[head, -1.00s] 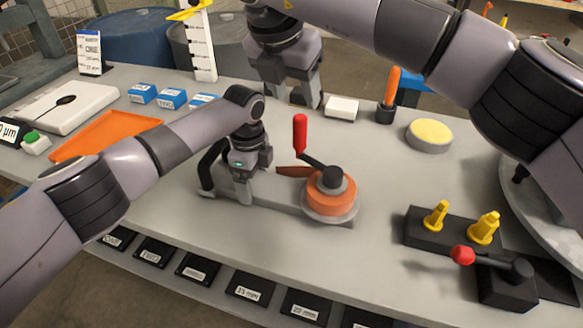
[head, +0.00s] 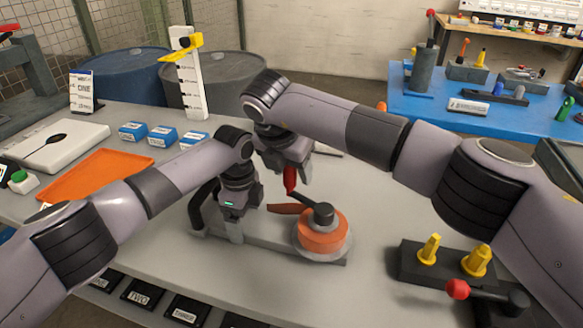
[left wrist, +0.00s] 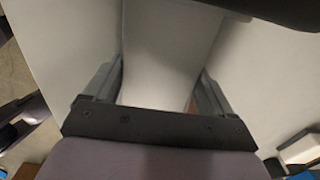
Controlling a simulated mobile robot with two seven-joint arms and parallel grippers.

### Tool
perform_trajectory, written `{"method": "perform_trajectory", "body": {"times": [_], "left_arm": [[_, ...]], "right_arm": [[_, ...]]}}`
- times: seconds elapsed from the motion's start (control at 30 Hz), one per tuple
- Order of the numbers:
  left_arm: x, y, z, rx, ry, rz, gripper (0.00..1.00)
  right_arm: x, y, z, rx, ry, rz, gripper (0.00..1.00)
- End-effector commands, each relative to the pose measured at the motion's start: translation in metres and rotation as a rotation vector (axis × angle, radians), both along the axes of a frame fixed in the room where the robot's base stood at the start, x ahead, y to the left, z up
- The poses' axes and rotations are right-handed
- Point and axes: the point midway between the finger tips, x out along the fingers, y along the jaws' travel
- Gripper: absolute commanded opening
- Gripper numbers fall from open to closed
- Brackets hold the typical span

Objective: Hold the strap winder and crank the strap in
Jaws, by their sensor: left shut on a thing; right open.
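The strap winder has a grey base bar (head: 270,240), an orange strap drum (head: 322,238) at its right end and a black handle (head: 196,210) at its left end. Its crank arm ends in an upright red knob (head: 290,180). My left gripper (head: 235,228) is shut on the base bar beside the black handle. In the left wrist view the pale grey bar (left wrist: 165,60) lies between the fingers of my left gripper (left wrist: 158,85). My right gripper (head: 290,180) is open at the red knob, its fingers partly hiding the knob's top; contact cannot be told.
A black block with yellow pegs (head: 428,250) and a red-knobbed lever (head: 457,290) stand at the right. An orange tray (head: 95,175) and blue boxes (head: 163,136) lie at the left. A blue table (head: 480,115) stands behind.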

Motion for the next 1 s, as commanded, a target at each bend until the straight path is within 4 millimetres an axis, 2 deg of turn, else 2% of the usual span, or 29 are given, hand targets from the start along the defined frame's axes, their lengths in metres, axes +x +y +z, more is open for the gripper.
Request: {"method": "perform_trajectory", "body": {"times": [0.23, 0.27, 0.4, 0.43, 1.0], "left_arm": [[-0.0002, -0.0017, 0.0007, -0.006, 0.001, 0.001, 0.00], [-0.0002, -0.0017, 0.0007, -0.006, 0.001, 0.001, 0.00], [-0.0001, -0.0018, 0.0008, -0.006, 0.001, 0.001, 0.00], [-0.0002, -0.0019, 0.0008, -0.007, 0.001, 0.001, 0.00], [-0.0003, -0.0025, 0.0011, -0.007, 0.000, -0.003, 0.00]], "right_arm": [[0.0002, 0.0000, -0.0008, 0.000, 0.000, 0.001, 0.55], [0.0002, 0.0000, -0.0008, 0.000, 0.000, 0.001, 0.48], [0.0001, 0.0002, -0.0006, 0.000, 0.000, 0.001, 0.03], [0.0002, 0.0002, -0.0006, 0.000, 0.000, 0.001, 0.00], [0.0037, -0.0041, -0.0003, 0.000, -0.001, 0.000, 0.00]]}}
